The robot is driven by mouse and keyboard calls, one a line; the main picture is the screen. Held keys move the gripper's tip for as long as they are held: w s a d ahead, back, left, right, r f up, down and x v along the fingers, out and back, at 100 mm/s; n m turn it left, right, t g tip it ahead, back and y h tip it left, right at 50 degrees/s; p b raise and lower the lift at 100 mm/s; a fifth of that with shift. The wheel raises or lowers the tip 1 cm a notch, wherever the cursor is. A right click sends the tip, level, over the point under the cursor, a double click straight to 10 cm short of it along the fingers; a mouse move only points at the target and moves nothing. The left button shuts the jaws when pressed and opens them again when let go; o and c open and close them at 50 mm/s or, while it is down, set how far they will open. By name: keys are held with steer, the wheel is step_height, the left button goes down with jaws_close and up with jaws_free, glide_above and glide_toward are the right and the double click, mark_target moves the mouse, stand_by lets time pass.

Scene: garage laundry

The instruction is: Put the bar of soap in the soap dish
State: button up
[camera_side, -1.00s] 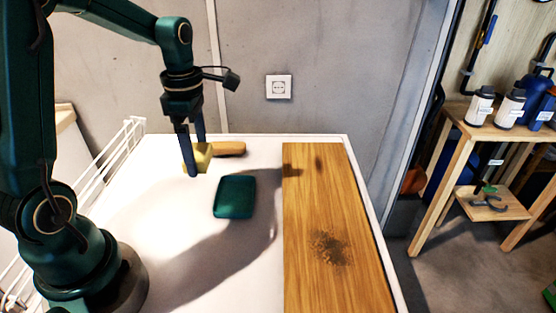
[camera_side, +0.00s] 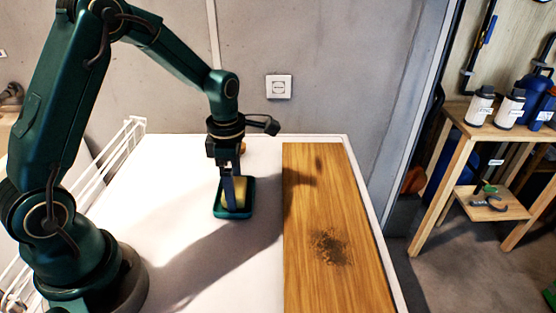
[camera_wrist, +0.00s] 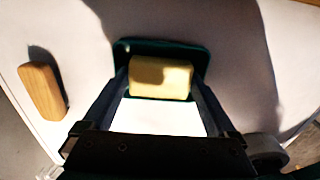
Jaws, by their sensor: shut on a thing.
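The bar of soap (camera_side: 232,199) is a pale yellow block. My gripper (camera_side: 236,203) is shut on it, with one finger on each side. In the wrist view the soap (camera_wrist: 161,77) lies between the two fingers (camera_wrist: 160,90). The soap dish (camera_side: 221,212) is a dark green, shallow rectangular tray on the white table top. It also shows in the wrist view (camera_wrist: 150,46), behind and around the soap. The soap is over or within the dish; whether it touches the dish floor I cannot tell.
A wooden block or brush (camera_wrist: 43,90) lies left of the dish in the wrist view, mostly hidden in the side view. A wooden board (camera_side: 325,230) with a dark stain lies right of the dish. The white table (camera_side: 150,200) is clear to the front left.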

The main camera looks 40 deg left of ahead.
steer(key=shift+f, duration=0.15)
steer(key=o, duration=1.2)
steer(key=shift+o, duration=0.2)
step_height(320, 180, up, 11)
steer(key=s+d+r+m+t, duration=0.2)
steer(key=s+m, duration=0.4)
steer(key=m, duration=0.7)
steer(key=s+d+r+m+t, duration=0.2)
steer(key=s+m, duration=0.5)
steer(key=m, duration=0.7)
steer(key=shift+d+t, duration=0.8)
steer(key=shift+d, duration=0.3)
steer(key=shift+s, duration=0.1)
